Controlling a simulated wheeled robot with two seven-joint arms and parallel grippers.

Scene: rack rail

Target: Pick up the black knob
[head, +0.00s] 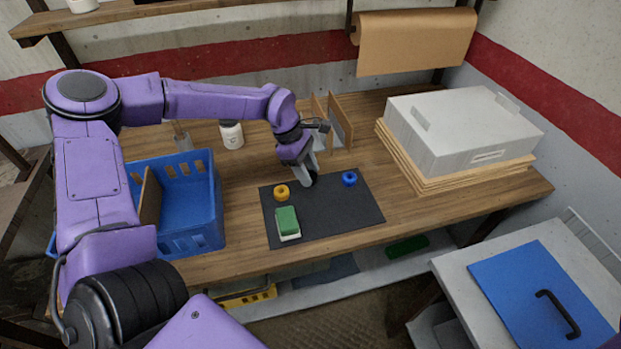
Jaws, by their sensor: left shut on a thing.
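The black knob (314,179) is a small dark round thing at the tips of my left gripper (309,181), over the back part of the dark mat (330,217). The left gripper is shut on the knob, and its fingers hide part of it. I cannot tell whether the knob touches the mat. My right gripper is not in view.
A blue crate (197,240) stands left, a white jar (231,134) and wooden dividers (342,124) behind, a grey bin (460,130) on boards right.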

